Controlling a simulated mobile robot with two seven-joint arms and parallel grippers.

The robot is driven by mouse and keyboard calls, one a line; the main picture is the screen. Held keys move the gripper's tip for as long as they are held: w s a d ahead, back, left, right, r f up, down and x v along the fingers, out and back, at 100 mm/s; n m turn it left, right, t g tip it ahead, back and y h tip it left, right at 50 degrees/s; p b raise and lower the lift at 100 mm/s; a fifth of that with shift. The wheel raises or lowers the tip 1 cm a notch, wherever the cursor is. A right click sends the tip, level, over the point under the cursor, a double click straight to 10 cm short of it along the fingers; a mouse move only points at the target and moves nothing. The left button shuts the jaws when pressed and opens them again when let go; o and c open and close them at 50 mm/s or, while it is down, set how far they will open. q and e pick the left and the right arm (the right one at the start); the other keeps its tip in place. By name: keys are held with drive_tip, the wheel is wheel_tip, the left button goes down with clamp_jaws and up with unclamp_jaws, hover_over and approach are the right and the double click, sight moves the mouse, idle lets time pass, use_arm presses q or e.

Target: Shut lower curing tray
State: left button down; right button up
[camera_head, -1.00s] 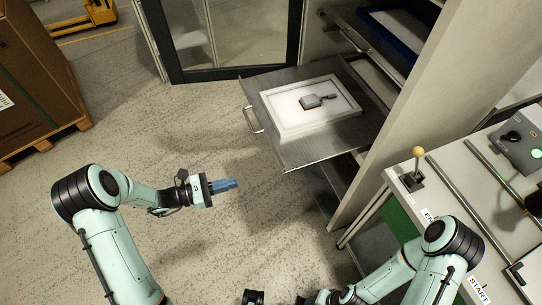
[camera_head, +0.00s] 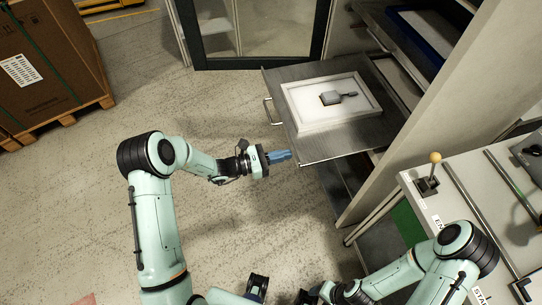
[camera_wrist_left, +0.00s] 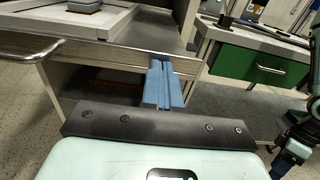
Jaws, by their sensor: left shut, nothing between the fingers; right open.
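The lower curing tray (camera_head: 345,140) is a grey metal drawer pulled out of the cabinet. It carries a white frame (camera_head: 313,123) with a small dark and grey tool (camera_head: 338,98) lying in it. Its bar handle (camera_head: 268,112) is on the left front face and also shows in the left wrist view (camera_wrist_left: 33,52). My left gripper (camera_head: 289,156), with blue fingers, is shut and empty close to the tray's near front corner; I cannot tell whether it touches. In the left wrist view its fingers (camera_wrist_left: 162,75) overlap the front edge. My right gripper (camera_head: 280,291) is open, low in the head view.
An upper tray with a blue frame (camera_head: 432,32) sits above in the cabinet. The cabinet side panel (camera_head: 455,100) stands right of the tray. A bench with a lever (camera_head: 431,172) is at the right. A boxed pallet (camera_head: 45,70) is far left; the floor between is clear.

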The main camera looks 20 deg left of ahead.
use_arm(q)
drive_tip(key=shift+w+d, duration=0.1)
drive_tip(key=shift+d, duration=0.2)
